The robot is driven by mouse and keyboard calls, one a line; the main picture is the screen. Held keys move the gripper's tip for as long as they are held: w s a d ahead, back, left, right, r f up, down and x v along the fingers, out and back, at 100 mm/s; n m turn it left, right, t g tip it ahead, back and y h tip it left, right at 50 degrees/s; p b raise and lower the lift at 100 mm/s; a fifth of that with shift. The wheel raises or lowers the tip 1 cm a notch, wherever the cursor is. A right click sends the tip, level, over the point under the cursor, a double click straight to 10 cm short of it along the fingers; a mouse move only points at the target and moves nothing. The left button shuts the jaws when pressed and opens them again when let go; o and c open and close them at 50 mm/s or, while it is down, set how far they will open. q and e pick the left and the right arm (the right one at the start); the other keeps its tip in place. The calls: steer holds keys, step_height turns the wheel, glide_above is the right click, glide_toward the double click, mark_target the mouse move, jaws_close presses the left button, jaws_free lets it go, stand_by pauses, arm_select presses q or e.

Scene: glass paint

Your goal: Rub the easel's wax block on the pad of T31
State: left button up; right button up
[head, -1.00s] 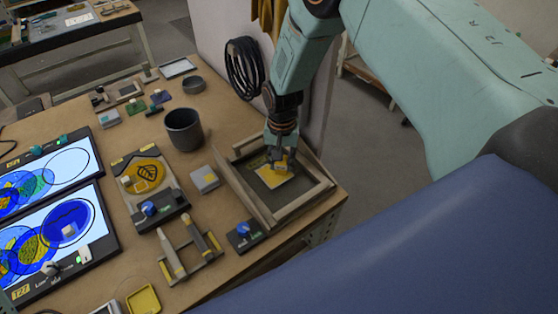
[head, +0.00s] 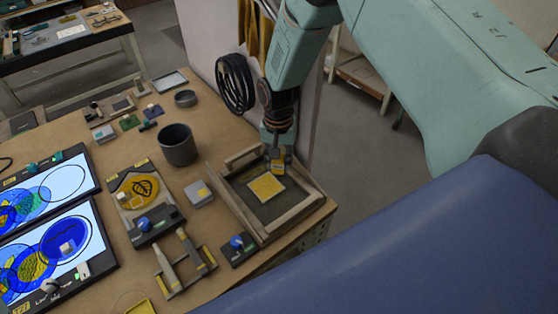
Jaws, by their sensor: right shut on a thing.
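My right gripper (head: 277,160) reaches down over the far right part of a wooden-framed tray (head: 218,180). It is shut on a small block with a yellow-orange face (head: 278,168), mostly hidden by the fingers; I cannot tell for certain that it is the wax block. A flat yellow square (head: 262,190) lies on the tray's dark floor, in front and left of the gripper, apart from it. I cannot read a T31 label anywhere, so I cannot tell which pad is T31's. My left gripper is not in view.
Left of the tray are a grey block (head: 198,194), a leaf-pattern board (head: 137,190) and a dark cup (head: 177,147). A blue-knob box (head: 238,249) and a tool rack (head: 183,265) are in front. A coiled cable (head: 235,84) hangs behind.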

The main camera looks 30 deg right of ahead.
steer(key=shift+w+d+r, duration=0.1)
steer(key=shift+w+r, duration=0.1)
steer(key=shift+r, duration=0.3)
steer(key=shift+w+d+r, duration=0.1)
steer(key=shift+w+r, duration=0.05)
steer(key=shift+r, duration=0.3)
steer(key=shift+s+a+r, duration=0.2)
steer(key=shift+s+r, duration=0.1)
steer(key=shift+r, duration=0.05)
steer(key=shift+d, duration=0.15)
